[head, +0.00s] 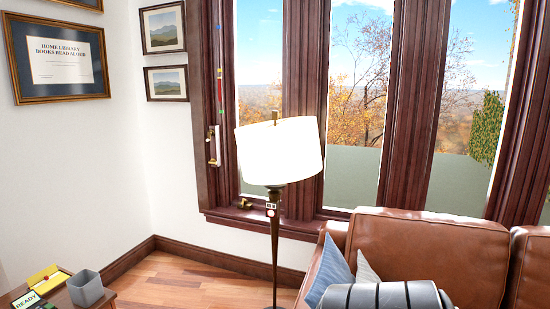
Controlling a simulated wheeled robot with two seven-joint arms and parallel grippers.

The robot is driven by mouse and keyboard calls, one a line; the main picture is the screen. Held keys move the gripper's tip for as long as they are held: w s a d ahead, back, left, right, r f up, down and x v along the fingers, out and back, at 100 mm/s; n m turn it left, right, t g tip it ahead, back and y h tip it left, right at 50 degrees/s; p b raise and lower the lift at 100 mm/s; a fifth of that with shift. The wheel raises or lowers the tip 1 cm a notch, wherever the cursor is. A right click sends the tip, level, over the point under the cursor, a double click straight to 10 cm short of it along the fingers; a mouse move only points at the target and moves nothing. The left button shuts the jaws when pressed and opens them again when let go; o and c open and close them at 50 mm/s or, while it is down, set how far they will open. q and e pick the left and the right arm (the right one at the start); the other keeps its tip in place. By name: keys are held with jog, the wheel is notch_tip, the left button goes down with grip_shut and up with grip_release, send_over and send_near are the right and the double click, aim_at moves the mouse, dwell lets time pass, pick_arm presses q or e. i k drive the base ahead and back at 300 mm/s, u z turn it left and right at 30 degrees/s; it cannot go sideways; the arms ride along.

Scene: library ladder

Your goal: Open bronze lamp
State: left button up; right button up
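The bronze floor lamp (274,250) stands in front of the window, left of the sofa. Its dark pole is upright, and its foot is below the frame. Its white drum shade (280,152) looks bright and sits slightly tilted, with a small finial on top. A small fitting with light and red marks (270,208) is on the pole below the shade. I cannot tell whether the lamp is lit.
A brown leather sofa (435,245) with blue and striped cushions stands at the right. A low wooden table at the lower left holds a grey cup (86,289) and a yellow item (48,280). Wooden floor (185,283) is open between table and lamp.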

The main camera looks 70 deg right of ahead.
aim_at(273, 204)
jog(key=z, duration=0.1)
jog(key=k, duration=0.25)
jog(key=u, duration=0.85)
jog(key=i, duration=0.8)
jog(key=z, duration=3.25)
